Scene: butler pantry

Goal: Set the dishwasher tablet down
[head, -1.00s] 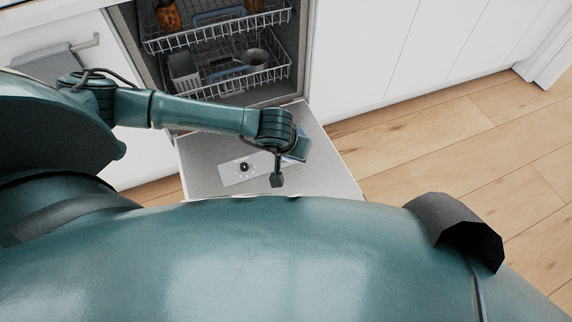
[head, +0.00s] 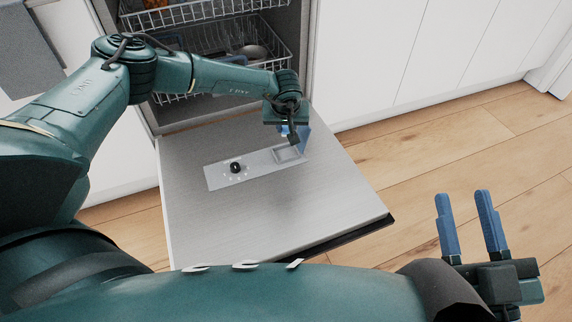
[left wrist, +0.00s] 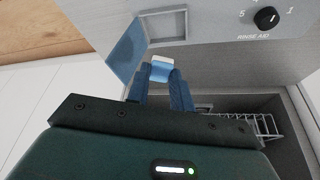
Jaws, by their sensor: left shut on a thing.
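The dishwasher tablet (left wrist: 161,64), white on top and blue below, is between the fingertips of my left gripper (left wrist: 162,75), which is shut on it. In the head view, my left gripper (head: 287,130) hangs over the open dishwasher door (head: 270,215), close to the detergent compartment (head: 288,154). The compartment's blue lid (left wrist: 127,48) stands open beside the tablet in the left wrist view. The tablet looks to be above the door, near the compartment; its exact height is hard to tell. My right gripper (head: 462,195) is open and empty over the floor at the right.
A rinse aid dial (head: 236,167) sits on the door panel left of the compartment. Behind are the dishwasher racks (head: 265,45) with dishes. White cabinets (head: 400,50) line the back. The wooden floor (head: 440,150) at right is clear.

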